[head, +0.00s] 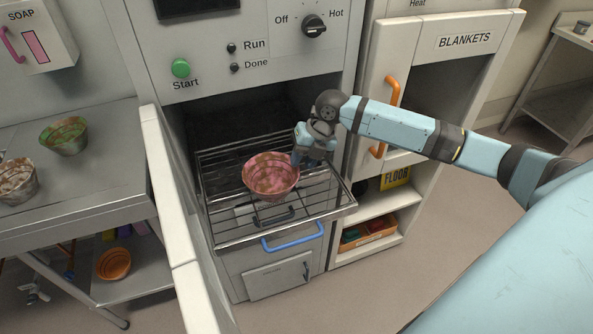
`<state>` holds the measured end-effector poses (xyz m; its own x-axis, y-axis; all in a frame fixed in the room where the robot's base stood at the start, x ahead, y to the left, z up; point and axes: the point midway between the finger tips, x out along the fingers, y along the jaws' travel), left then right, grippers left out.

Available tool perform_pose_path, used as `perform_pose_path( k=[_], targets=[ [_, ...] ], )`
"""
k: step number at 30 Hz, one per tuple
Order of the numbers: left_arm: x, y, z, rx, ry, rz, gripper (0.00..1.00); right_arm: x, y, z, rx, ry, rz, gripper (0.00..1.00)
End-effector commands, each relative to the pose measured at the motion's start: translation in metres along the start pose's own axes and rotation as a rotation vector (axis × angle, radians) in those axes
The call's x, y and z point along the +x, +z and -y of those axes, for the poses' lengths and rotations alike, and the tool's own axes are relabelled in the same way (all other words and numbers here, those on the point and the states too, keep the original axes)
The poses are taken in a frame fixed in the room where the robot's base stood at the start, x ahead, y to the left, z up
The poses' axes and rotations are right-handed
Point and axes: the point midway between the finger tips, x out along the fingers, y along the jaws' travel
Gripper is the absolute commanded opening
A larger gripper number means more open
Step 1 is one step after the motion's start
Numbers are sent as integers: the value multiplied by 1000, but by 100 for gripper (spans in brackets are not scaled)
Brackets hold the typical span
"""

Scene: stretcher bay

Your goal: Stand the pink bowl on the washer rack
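The pink bowl (268,178), marked with darker stains, is upright over the middle of the pulled-out wire washer rack (328,208). I cannot tell whether its base touches the wires. My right gripper (299,158) is at the bowl's right rim, pointing down, with its fingertips partly hidden. I cannot tell whether its fingers are closed on the rim or only beside it. My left gripper is not in view.
The washer's open door (167,185) stands at the left of the rack. A steel table (95,180) holds a green-stained bowl (64,137) and another stained bowl (17,182). An orange bowl (113,264) is on its lower shelf. The blankets cabinet (440,80) stands right.

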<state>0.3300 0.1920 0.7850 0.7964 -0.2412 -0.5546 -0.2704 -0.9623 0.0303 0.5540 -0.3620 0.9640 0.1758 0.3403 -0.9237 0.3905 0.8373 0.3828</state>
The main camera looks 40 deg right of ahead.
Motion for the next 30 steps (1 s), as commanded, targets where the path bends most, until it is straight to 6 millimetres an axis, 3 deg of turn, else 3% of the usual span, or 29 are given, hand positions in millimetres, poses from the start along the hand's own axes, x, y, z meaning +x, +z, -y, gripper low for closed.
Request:
perform_pose_path(
  k=[3, 10, 30],
  targets=[
    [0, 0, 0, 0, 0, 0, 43, -26, 0, 0, -1, -1, 2, 31],
    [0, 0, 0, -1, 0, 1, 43, -57, 0, 0, 0, 0, 1, 31],
    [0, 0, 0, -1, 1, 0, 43, -64, 0, 0, 0, 0, -1, 31]
  ],
)
